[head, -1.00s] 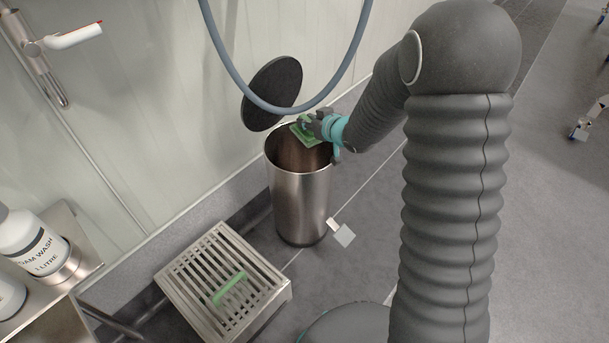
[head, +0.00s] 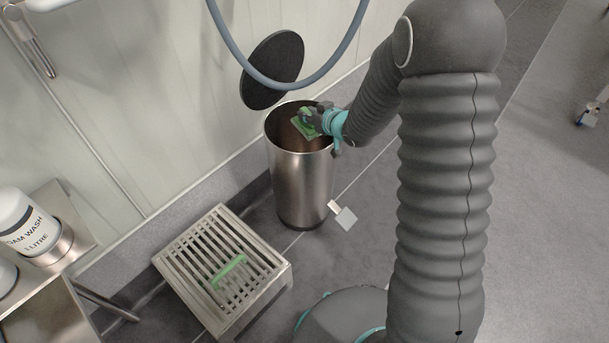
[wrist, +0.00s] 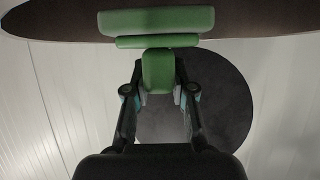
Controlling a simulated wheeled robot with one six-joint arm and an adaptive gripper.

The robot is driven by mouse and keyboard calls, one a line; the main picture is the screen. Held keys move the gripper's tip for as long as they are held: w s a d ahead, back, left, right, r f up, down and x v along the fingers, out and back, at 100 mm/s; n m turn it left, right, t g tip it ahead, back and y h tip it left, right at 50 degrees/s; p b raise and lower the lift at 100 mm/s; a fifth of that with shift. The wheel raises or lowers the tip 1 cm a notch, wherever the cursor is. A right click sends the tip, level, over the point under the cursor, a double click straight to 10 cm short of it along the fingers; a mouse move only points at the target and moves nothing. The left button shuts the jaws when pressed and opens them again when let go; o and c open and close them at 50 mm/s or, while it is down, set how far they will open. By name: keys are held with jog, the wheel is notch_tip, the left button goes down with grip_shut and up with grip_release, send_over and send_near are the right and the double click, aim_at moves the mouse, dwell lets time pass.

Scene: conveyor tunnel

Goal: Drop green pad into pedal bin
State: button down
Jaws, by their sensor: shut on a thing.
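The pedal bin (head: 303,185) is a steel cylinder on the floor by the wall, with its round dark lid (head: 272,69) swung up and open. My gripper (head: 313,118) is at the bin's mouth, near the right side of the rim. It is shut on the green pad (head: 302,127), which sits inside the opening at about rim height. In the wrist view the green pad (wrist: 157,22) extends past the fingertips, with its narrower green part between the two fingers (wrist: 160,75). The dark lid shows behind the gripper in that view (wrist: 215,95).
A blue-grey hose (head: 285,84) hangs across the lid. A shelf at left holds a foam wash bottle (head: 27,228). The pedal (head: 343,217) sticks out at the bin's base.

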jog(key=c, duration=0.9)
grip_release()
jog(key=shift+d+r, duration=0.1)
jog(key=shift+r, duration=0.05)
jog(key=v, duration=1.1)
jog(key=shift+s+d, duration=0.2)
jog(key=shift+s, duration=0.15)
jog(key=shift+r, duration=0.1)
